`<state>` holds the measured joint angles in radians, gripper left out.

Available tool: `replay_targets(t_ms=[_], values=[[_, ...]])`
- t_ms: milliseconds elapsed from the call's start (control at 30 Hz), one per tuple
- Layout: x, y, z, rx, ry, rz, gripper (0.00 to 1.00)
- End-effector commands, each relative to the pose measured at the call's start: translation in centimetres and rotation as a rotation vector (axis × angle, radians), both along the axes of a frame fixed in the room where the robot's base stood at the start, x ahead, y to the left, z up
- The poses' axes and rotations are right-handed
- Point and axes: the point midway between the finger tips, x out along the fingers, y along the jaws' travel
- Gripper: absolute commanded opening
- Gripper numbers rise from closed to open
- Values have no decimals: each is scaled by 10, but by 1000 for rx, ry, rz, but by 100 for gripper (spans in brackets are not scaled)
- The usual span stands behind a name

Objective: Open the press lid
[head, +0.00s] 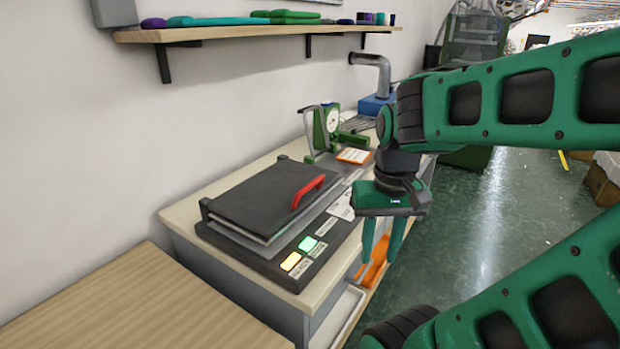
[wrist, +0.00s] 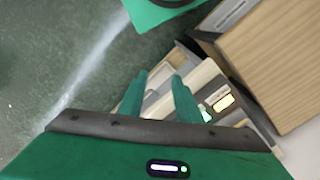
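The press stands on the bench with its flat dark grey lid (head: 262,196) lying down, shut over the base (head: 250,262). A red handle (head: 308,190) sits on the lid's right side. A yellow-lit button (head: 290,261) and a green-lit button (head: 308,244) glow on the base's front edge. My gripper (head: 382,250) is to the right of the press, beyond the bench's front edge, fingers pointing down. Its two fingers are apart with nothing visible between them. In the wrist view my gripper (wrist: 160,85) shows the bench edge and the lit buttons past its fingertips; the handle is not visible there.
A green dial gauge device (head: 326,128) stands behind the press. A shelf (head: 270,32) with several coloured items hangs above. A wooden table (head: 140,305) is at the lower left. Orange and white trays sit below the bench top. Green floor (head: 500,210) is open at right.

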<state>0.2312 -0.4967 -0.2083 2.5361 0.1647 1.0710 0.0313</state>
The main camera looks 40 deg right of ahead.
Motion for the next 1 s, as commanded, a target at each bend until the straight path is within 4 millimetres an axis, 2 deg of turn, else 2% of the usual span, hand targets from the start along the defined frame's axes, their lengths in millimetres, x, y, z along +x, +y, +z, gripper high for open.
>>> replay_targets(t_ms=[33,167,300,400,500,600,733,867,1000], values=[[16,-9,10,1,-10,-37,31],[75,-17,44,15,-46,-180,31],[145,-25,86,43,-87,-351,31],[187,-31,109,66,-108,-458,31],[216,-35,125,85,-119,-538,31],[235,-38,135,97,-127,-591,31],[244,-40,137,106,-129,-622,31],[247,-39,126,108,-128,-626,31],[250,-37,103,107,-127,-625,31]])
